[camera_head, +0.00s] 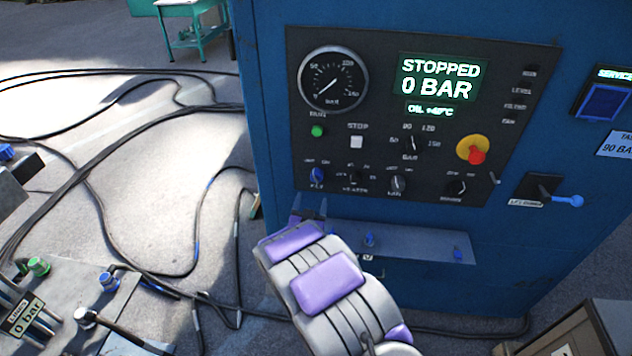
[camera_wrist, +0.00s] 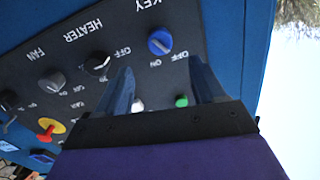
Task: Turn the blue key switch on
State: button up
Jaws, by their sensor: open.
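The blue key switch (camera_head: 317,175) is a small round knob at the lower left of the black control panel on the blue cabinet. In the wrist view the blue key switch (camera_wrist: 160,41) appears under the upside-down label KEY, with OFF and ON printed beside it. I cannot tell surely which mark its ridge points to. My gripper (camera_head: 310,209) is just below the knob in the head view. In the wrist view my gripper (camera_wrist: 163,76) is open, its two fingers apart and empty, with the knob beyond and between the tips, not touched.
The panel also carries a gauge (camera_head: 333,80), a green button (camera_head: 317,131), a white button (camera_head: 356,142), a red emergency stop (camera_head: 477,156) and several black knobs. The display (camera_head: 438,78) reads STOPPED, 0 BAR. A ledge (camera_head: 415,243) juts out below the panel. Cables lie on the floor.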

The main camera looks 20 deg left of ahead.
aim_at(316, 180)
jog(key=b+x, duration=0.1)
jog(key=x, duration=0.9)
jog(key=shift+w+a, duration=0.1)
jog(key=shift+w, duration=0.05)
jog(key=shift+c, duration=0.2)
jog(key=c, duration=1)
jog(key=shift+m, duration=0.3)
jog(key=m+b, duration=0.1)
jog(key=m, duration=0.4)
jog(key=shift+m, duration=0.3)
jog(key=m+b, duration=0.1)
jog(key=m, duration=0.1)
jog(key=m+b, duration=0.1)
jog(key=m, duration=0.2)
jog(key=shift+f+m+b, duration=0.2)
jog(key=shift+m+b, duration=0.1)
